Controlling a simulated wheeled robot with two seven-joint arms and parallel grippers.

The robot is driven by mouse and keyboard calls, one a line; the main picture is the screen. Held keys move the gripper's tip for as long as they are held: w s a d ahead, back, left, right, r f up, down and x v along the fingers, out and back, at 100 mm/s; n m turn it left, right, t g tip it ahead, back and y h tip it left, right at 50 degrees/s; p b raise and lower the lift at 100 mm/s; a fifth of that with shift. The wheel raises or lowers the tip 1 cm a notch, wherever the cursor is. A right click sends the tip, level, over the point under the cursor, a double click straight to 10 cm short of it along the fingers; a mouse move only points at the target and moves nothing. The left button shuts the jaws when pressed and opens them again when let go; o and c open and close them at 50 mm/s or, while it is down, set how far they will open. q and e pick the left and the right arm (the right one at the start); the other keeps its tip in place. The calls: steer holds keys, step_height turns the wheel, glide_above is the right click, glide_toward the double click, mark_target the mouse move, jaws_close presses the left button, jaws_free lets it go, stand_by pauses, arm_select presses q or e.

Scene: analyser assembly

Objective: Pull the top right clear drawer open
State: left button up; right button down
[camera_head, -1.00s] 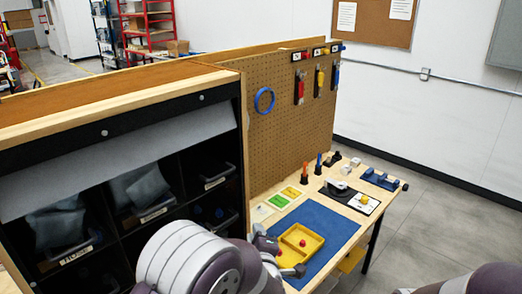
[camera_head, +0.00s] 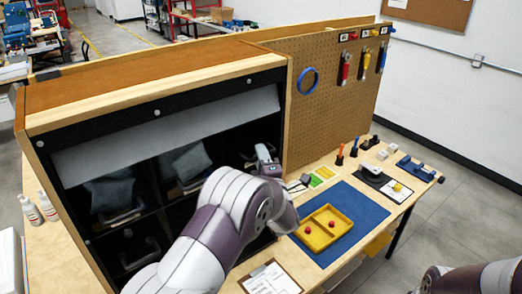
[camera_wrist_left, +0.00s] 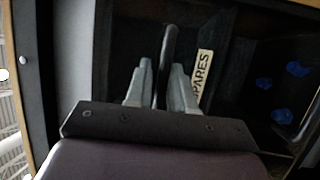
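The top right drawer of the black cabinet shows in the left wrist view by its SPARES label (camera_wrist_left: 201,76) and its dark bar handle (camera_wrist_left: 170,45). My left gripper (camera_wrist_left: 162,75) has one finger on each side of that handle, close against it, and looks shut on it. In the head view my left gripper (camera_head: 265,157) is at the right-hand opening of the upper row. My arm and gripper hide most of this drawer there, so how far it stands out cannot be told. My right gripper is out of view.
Neighbouring drawers with grey pouches (camera_head: 115,193) sit to the left. Blue pieces (camera_wrist_left: 297,69) lie in the compartment below. A pegboard (camera_head: 335,110) rises on the right. A yellow tray (camera_head: 322,231) sits on a blue mat (camera_head: 362,207). A clipboard (camera_head: 270,280) lies in front.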

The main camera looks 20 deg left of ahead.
arm_select(q)
steer(key=shift+w+d+f, duration=0.15)
steer(key=shift+w+d, duration=0.05)
steer(key=shift+w, duration=0.35)
steer(key=shift+s+a, duration=0.1)
jaws_close()
steer(key=s+d+b, duration=0.6)
steer(key=s+d, duration=0.3)
steer(key=d, duration=0.2)
steer(key=shift+d+b, duration=0.35)
steer(key=shift+d, duration=0.05)
steer(key=shift+s, duration=0.1)
jaws_free()
steer(key=shift+a, duration=0.15)
steer(key=shift+s, duration=0.1)
